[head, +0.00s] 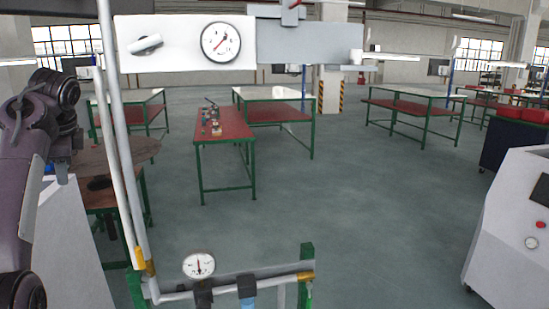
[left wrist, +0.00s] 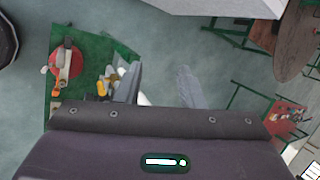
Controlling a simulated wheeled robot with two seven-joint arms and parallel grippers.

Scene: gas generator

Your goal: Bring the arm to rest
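My left arm (head: 35,140), dark purple with black joints, stands bent at the left edge of the head view. Its upper joint is raised beside two white upright pipes (head: 118,150). In the left wrist view my left gripper (left wrist: 160,84) shows two grey fingers spread apart, with bare floor between them and nothing held. The fingertips cannot be clearly made out in the head view. My right arm and gripper are in neither view.
A white panel with a gauge (head: 221,42) hangs across the top. A lower pipe frame carries another gauge (head: 199,265). A round brown table (head: 120,150) is close behind my left arm. A white cabinet (head: 508,230) stands at right. The middle floor is clear.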

